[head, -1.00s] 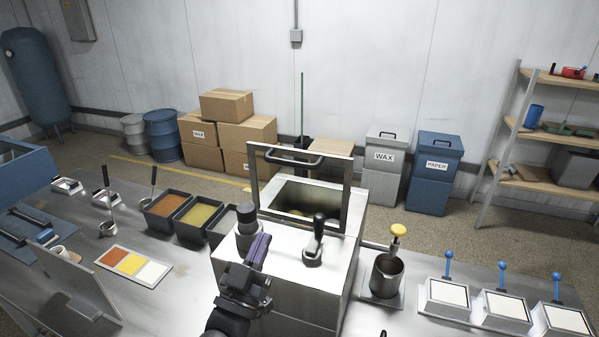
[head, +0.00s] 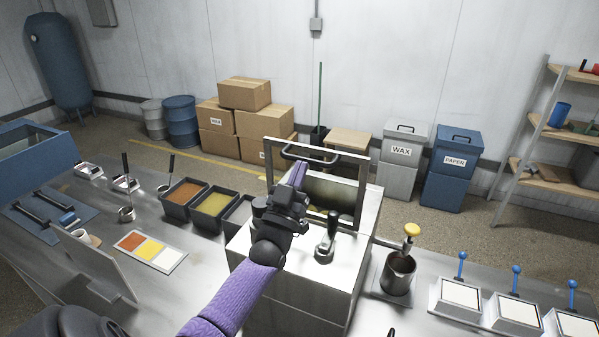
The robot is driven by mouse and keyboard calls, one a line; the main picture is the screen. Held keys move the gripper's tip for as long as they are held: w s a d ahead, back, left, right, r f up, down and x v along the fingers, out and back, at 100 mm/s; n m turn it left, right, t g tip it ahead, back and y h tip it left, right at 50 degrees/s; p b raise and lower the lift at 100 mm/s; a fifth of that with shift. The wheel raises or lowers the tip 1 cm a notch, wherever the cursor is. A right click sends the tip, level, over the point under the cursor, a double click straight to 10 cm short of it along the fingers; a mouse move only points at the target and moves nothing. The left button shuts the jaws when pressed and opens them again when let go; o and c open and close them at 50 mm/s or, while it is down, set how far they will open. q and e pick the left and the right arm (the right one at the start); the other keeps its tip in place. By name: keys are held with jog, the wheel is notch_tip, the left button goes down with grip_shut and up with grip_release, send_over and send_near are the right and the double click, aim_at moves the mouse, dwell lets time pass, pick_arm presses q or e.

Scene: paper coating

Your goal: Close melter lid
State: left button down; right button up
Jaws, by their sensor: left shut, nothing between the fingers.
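The melter (head: 277,285) is a light metal box in the middle of the bench. Its lid (head: 361,190) is a grey frame standing upright, open, with a dark bar handle (head: 322,159) near its top edge. The opening behind and below it shows through the frame. My left gripper (head: 299,172), purple-fingered, is shut and empty. Its fingertips overlap the left part of the lid in the head view, just below the handle; I cannot tell if they touch. The gripper hides part of the melter top and the lid's left side. My right gripper is not in view.
A metal pot (head: 397,273) with a yellow-knobbed tool stands right of the melter. Dark trays of orange (head: 185,195) and yellow material (head: 214,203) stand to the left.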

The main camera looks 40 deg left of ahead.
aim_at(308, 153)
pick_arm(q)
jog(key=shift+w, duration=0.1)
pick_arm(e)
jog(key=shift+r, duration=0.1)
pick_arm(q)
jog(key=w+g+p, duration=0.1)
jog(key=w+a+r+g+p, duration=0.1)
jog(key=p, duration=0.1)
jog(key=w+r+g+p, duration=0.1)
jog(key=w, duration=0.1)
jog(key=shift+a+h+p, duration=0.15)
jog(key=shift+h+p, duration=0.2)
jog(key=shift+h, duration=0.05)
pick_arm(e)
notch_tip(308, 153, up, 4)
pick_arm(q)
jog(key=w+a+f+g+h+b, duration=0.1)
jog(key=w+a+g+b, duration=0.1)
jog(key=w+b, duration=0.4)
jog(key=w+a+f+g+b, duration=0.2)
jog(key=w+g+b, duration=0.1)
jog(key=w+b, duration=0.4)
jog(key=shift+w+a+g+h+b, duration=0.15)
jog(key=shift+w+g+h+b, duration=0.2)
jog(key=shift+b, duration=0.5)
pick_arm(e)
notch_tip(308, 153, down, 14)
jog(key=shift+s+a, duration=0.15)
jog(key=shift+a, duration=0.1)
